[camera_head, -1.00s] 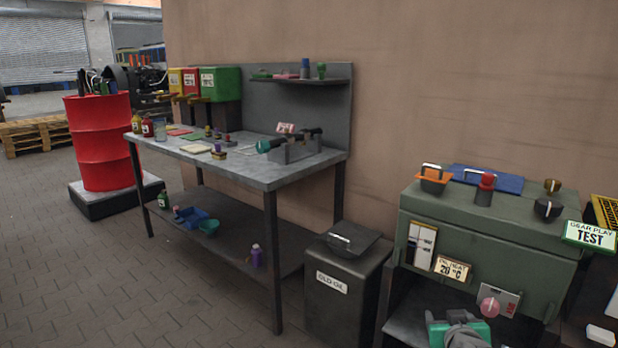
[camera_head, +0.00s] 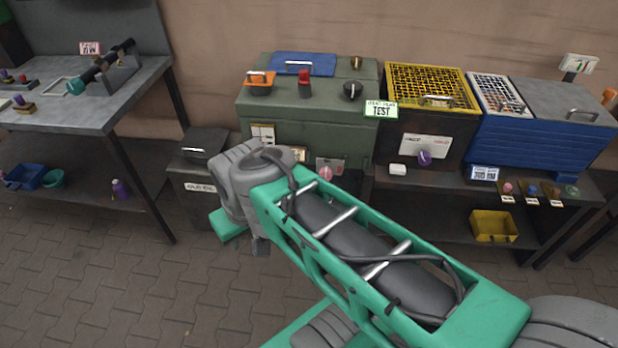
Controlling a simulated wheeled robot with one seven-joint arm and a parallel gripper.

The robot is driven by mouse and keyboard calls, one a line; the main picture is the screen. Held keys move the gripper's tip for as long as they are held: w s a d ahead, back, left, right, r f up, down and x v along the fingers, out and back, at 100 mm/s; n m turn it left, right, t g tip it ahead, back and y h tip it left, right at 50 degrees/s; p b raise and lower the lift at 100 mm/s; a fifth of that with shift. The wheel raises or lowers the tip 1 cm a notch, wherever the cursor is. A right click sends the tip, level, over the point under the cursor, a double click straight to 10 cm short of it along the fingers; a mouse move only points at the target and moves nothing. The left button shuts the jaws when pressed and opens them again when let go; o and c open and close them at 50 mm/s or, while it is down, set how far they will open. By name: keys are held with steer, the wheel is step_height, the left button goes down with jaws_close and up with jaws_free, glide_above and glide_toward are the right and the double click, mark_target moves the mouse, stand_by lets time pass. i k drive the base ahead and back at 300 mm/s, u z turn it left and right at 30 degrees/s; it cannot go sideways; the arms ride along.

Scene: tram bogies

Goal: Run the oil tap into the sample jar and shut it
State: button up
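I cannot make out an oil tap or a sample jar in the current head view. A dark green edge (camera_head: 12,45) of a container shows at the far upper left, cut off by the frame. My arm crosses the lower middle and right of the view, with a grey joint at its upper left end. My gripper is not visible; the arm beyond that joint is hidden or out of sight.
A grey workbench (camera_head: 125,95) stands left. A dark bin (camera_head: 195,205) labelled old oil stands beside a green chest (camera_head: 315,115) with knobs. A yellow-topped crate (camera_head: 425,85) and blue box (camera_head: 540,135) stand right. Paved floor (camera_head: 90,290) at lower left is clear.

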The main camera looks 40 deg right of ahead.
mark_target(326, 172)
steer(key=z, duration=0.7)
steer(key=k, duration=1.15)
steer(key=u, duration=0.75)
steer(key=i, duration=0.5)
steer(key=u, duration=0.1)
